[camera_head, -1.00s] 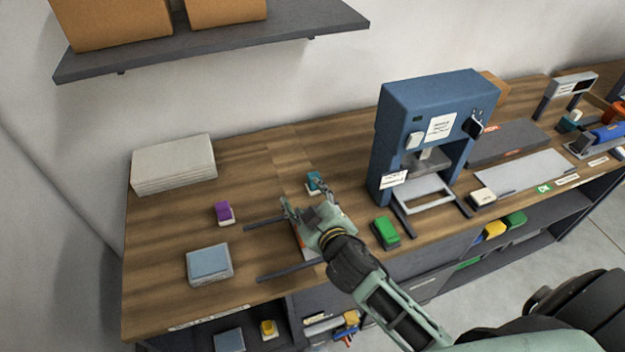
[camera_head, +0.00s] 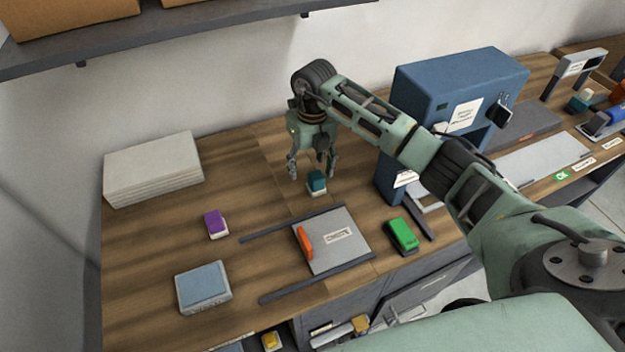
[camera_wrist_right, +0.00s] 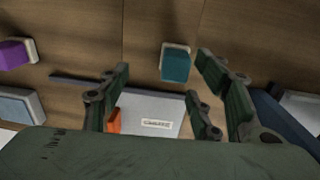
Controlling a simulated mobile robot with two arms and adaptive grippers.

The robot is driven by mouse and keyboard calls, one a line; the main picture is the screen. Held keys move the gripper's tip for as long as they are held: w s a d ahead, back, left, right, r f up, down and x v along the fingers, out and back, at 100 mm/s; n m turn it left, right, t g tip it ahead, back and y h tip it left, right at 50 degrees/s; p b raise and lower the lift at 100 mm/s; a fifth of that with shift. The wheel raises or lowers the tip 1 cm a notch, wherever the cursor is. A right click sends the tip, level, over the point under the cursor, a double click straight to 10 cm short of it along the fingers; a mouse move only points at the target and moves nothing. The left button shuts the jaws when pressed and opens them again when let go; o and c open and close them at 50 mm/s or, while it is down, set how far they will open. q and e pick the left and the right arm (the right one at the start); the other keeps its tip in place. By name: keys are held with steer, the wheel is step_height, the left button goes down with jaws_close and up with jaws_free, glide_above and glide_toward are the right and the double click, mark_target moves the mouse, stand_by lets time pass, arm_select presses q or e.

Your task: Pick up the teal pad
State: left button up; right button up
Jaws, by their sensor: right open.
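The teal pad (camera_head: 317,181) stands on the wooden bench, on a small pale base, behind the grey plate. My right gripper (camera_head: 312,175) is open and points down just above and around the pad's place. In the right wrist view the teal pad (camera_wrist_right: 175,66) shows between and beyond the open fingers (camera_wrist_right: 163,80), nearer the right-hand finger. No contact with the pad is visible. My left gripper is not in view.
A grey plate (camera_head: 345,255) with an orange handle lies between dark rails. A purple pad (camera_head: 215,223) and a green pad (camera_head: 403,234) stand on either side. A blue press (camera_head: 440,85) is at right. Bench space left of the teal pad is clear.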

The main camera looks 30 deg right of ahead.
mark_target(316, 175)
steer(key=shift+s+d+h, duration=0.1)
steer(key=shift+d+h, duration=0.2)
steer(key=shift+d, duration=0.3)
steer(key=shift+s+d+f, duration=0.1)
steer(key=shift+f, duration=0.15)
steer(key=f+p, duration=0.2)
steer(key=f, duration=0.1)
steer(key=f+p, duration=0.1)
steer(key=f, duration=0.1)
steer(key=shift+d+f, duration=0.25)
steer(key=shift+f, duration=0.6)
steer(key=c, duration=1.2)
